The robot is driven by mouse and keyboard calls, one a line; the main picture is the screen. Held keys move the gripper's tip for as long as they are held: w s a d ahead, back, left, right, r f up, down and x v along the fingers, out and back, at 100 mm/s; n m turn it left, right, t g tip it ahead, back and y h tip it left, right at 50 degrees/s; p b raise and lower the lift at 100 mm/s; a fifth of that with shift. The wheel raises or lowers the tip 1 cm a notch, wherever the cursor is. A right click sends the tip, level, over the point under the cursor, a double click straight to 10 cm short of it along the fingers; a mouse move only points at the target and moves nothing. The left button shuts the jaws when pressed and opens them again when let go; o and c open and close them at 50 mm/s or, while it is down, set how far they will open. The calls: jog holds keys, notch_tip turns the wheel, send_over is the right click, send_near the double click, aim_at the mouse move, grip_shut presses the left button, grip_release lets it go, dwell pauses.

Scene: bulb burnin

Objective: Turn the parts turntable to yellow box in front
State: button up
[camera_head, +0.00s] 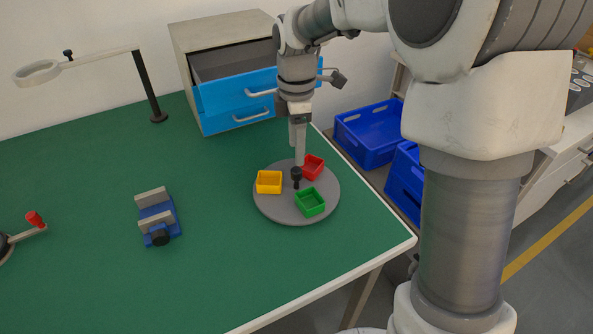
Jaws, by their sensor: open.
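The parts turntable (278,209) is a grey disc on the green table near its right corner. It carries a yellow box (269,182) at the left, a green box (310,202) at the front right and a red box (313,167) at the back right. A black knob (296,175) stands near the disc's middle. My gripper (300,160) points down just above the knob, between the yellow and red boxes. It is open and holds nothing that I can see. I cannot tell whether its fingertips touch the knob or the red box.
A drawer cabinet (222,112) with its blue-fronted top drawer open stands behind the turntable. A blue vise (157,217), a magnifier lamp (152,95) and a red-handled device (35,219) are on the left. Blue crates (369,135) sit beyond the table's right edge.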

aim_at(296, 169)
notch_tip(296, 169, down, 7)
jog(key=shift+r+b, duration=0.1)
jog(key=shift+b, duration=0.55)
grip_shut()
dwell(1.0)
